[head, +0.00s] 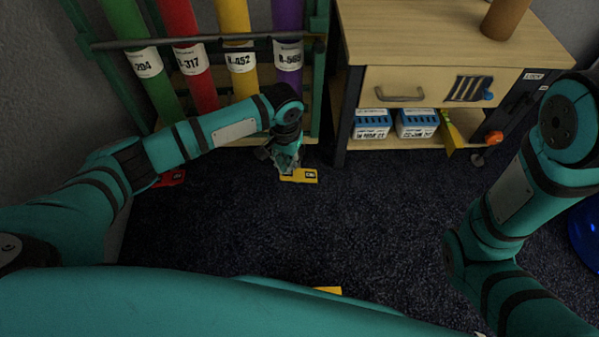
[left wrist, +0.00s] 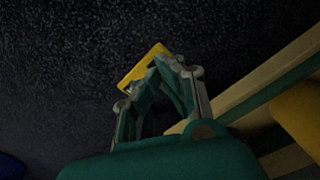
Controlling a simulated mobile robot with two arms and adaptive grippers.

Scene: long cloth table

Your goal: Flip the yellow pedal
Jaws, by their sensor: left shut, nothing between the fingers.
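The yellow pedal (head: 306,176) lies low on the dark floor in front of the rack with coloured tubes, with dark markings on its top. In the left wrist view its yellow edge (left wrist: 143,66) shows just beyond my fingertips. My left gripper (head: 287,165) points down at the pedal's left part and hides some of it. In the left wrist view the fingers of my left gripper (left wrist: 165,66) come together at the tips, with nothing between them. I cannot tell whether they touch the pedal. My right arm shows at the right, but its gripper is out of view.
A red pedal-like piece (head: 171,178) lies at the left, partly behind my left arm. The rack (head: 215,42) stands behind, and a wooden cabinet (head: 440,78) stands to the right. Another yellow piece (head: 328,290) shows near my body. The floor between is clear.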

